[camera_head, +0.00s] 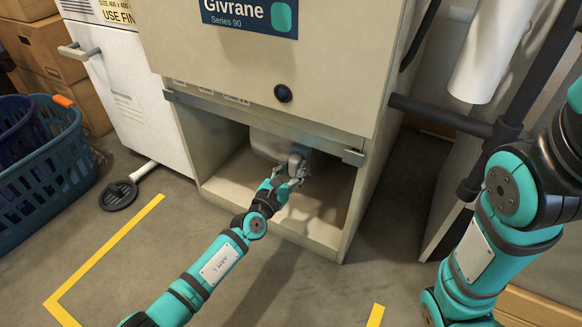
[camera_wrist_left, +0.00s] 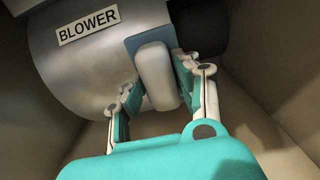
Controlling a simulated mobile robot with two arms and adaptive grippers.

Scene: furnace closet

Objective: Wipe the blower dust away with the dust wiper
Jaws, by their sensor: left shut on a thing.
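The blower (camera_wrist_left: 85,65) is a grey metal drum with a "BLOWER" label, inside the open lower compartment of the furnace. It also shows in the head view (camera_head: 264,146), partly hidden by the cabinet. My left gripper (camera_head: 294,172) reaches into the compartment. In the left wrist view this gripper (camera_wrist_left: 155,88) is shut on the dust wiper (camera_wrist_left: 154,74), a pale block with a flat blue-grey pad behind it. The pad lies at or against the drum; exact contact is hard to tell. I see no distinct dust. My right gripper is outside the view.
The furnace cabinet (camera_head: 270,65) frames the compartment, with a rail (camera_head: 250,122) along its top and side walls close around my left gripper. A blue laundry basket (camera_head: 40,165) and a white cabinet (camera_head: 125,90) stand left. Dark pipes (camera_head: 440,114) run right. The front floor is mostly clear.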

